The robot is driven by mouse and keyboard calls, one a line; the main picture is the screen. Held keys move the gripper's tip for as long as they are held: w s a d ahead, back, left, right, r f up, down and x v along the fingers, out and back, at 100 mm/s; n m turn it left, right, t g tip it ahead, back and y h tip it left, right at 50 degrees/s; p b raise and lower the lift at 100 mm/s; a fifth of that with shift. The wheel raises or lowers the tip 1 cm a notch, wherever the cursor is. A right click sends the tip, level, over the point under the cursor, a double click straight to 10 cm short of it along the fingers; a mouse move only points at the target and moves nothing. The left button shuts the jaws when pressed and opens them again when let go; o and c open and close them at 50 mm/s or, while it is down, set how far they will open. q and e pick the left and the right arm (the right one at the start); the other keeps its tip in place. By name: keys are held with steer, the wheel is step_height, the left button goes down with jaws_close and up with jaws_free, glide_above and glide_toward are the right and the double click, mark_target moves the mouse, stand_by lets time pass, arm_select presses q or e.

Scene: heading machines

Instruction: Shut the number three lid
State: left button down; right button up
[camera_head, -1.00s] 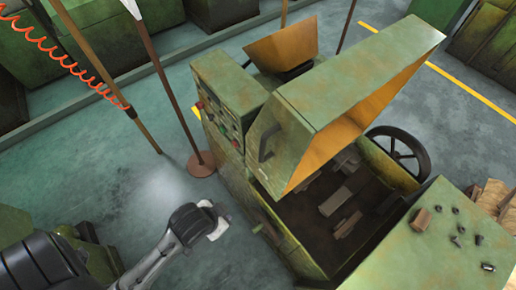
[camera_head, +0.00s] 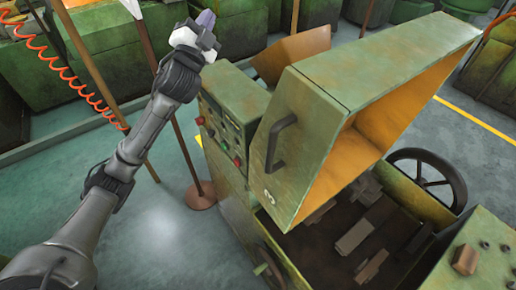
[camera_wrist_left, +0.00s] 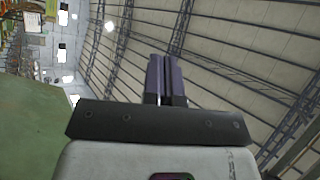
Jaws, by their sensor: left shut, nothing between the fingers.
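The green lid (camera_head: 370,75) of the machine stands raised and tilted, its orange inside facing down to the right. A dark handle (camera_head: 277,143) is on its near left face, with a small pale mark (camera_head: 269,196) below that I cannot read surely. The open machine body (camera_head: 345,235) shows dark blocks inside. My left gripper (camera_head: 205,20) is raised above and left of the lid, apart from it, pointing up. In the left wrist view its fingers (camera_wrist_left: 167,78) are together and empty, against the roof. My right gripper is not in view.
A control panel (camera_head: 222,128) with buttons stands left of the lid. A handwheel (camera_head: 428,180) is at the right. A pole on a round base (camera_head: 201,195) and a coiled red hose (camera_head: 65,70) are at the left. Floor at lower left is clear.

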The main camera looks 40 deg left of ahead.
arm_select(q)
steer(key=d+m+g+h, duration=0.3)
steer(key=m+h, duration=0.9)
steer(key=m, duration=0.2)
steer(key=d+m+g+h, duration=0.2)
steer(key=d+m+h, duration=0.1)
steer(key=m+h, duration=1)
steer(key=s+d+f+m+g, duration=0.3)
steer(key=s+f+m+g, duration=0.3)
steer(key=m+g, duration=0.4)
steer(key=s+d+f+m+g, duration=0.3)
steer(key=s+f+m+g, duration=0.25)
steer(key=m+g, duration=0.35)
steer(key=d+f+p, duration=0.1)
steer(key=d+p, duration=0.4)
steer(key=d, duration=0.8)
steer(key=shift+s+d+f, duration=0.2)
steer(key=shift+s+d, duration=0.05)
steer(key=shift+s, duration=0.2)
